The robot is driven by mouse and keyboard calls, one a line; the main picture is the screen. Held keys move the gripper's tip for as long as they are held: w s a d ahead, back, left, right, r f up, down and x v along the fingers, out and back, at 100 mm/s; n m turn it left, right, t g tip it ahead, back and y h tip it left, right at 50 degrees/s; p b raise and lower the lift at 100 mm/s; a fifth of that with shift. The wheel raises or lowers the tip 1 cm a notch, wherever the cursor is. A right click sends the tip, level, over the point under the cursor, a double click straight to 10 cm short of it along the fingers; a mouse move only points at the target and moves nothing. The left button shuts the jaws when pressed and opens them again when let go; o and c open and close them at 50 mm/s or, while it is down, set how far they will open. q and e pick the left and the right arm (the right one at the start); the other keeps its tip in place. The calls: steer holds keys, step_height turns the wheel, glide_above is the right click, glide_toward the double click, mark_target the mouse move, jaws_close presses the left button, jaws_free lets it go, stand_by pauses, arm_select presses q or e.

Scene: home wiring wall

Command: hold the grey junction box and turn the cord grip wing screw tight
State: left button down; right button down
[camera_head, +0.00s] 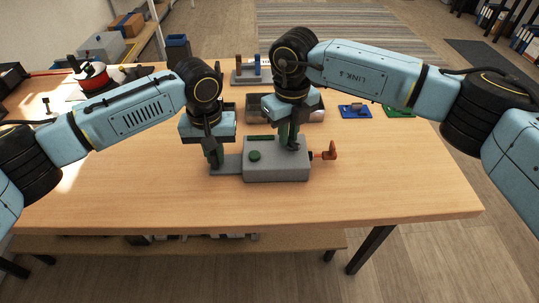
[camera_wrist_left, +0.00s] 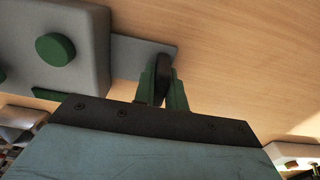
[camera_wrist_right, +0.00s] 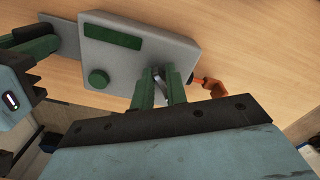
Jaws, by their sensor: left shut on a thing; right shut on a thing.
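The grey junction box (camera_head: 277,172) sits on the table with a round green knob (camera_head: 254,155) and a green strip on top. A flat grey plate (camera_head: 229,165) extends from its left side. My left gripper (camera_head: 214,162) is shut on a dark upright grip piece (camera_wrist_left: 164,75) on that plate. My right gripper (camera_head: 292,147) points down at the box's right part and is shut on a small metallic wing screw (camera_wrist_right: 158,77), largely hidden between the fingers. An orange cord piece (camera_head: 328,151) sticks out from the box's right side.
Behind the box are a grey tray (camera_head: 256,106), a stand with upright pieces (camera_head: 246,75), a blue item (camera_head: 355,111) and a green board (camera_head: 398,111). A red and white object (camera_head: 92,76) is at the back left. The front table is clear.

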steer(key=shift+w+d, duration=0.1)
steer(key=shift+d, duration=0.15)
steer(key=shift+d+m, duration=0.1)
steer(key=shift+m, duration=0.9)
steer(key=shift+d+m, duration=0.1)
steer(key=shift+m, duration=0.9)
steer(key=shift+d+m, duration=0.1)
steer(key=shift+m, duration=0.9)
